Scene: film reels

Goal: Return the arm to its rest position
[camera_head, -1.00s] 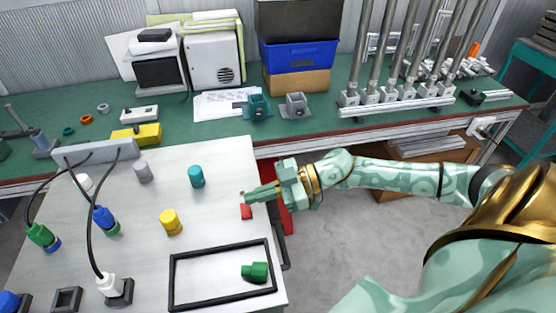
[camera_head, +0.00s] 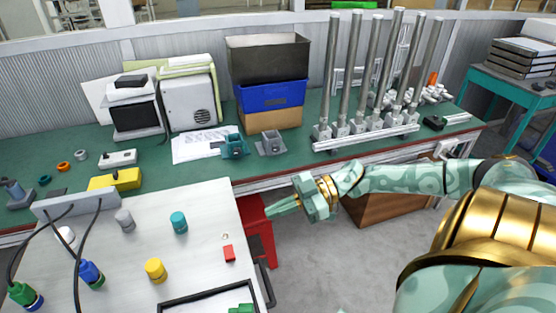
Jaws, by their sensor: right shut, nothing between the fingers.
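My right gripper (camera_head: 284,207) is shut and empty, pointing left, just off the right edge of the white table (camera_head: 200,210). My right arm reaches in from the right side of the view. A small red block (camera_head: 229,253) lies on the table to the lower left of the gripper, apart from it. A teal cylinder (camera_head: 179,223), a yellow cylinder (camera_head: 156,270) and a grey cylinder (camera_head: 124,219) stand on the table. My left gripper does not show.
A black frame (camera_head: 205,293) lies at the table's front with a green piece (camera_head: 241,308) by it, partly cut off. Cabled plugs, one blue (camera_head: 91,274), stand at left. The green bench (camera_head: 300,150) behind holds bins and metal tubes. A red cabinet (camera_head: 256,222) stands beside the table.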

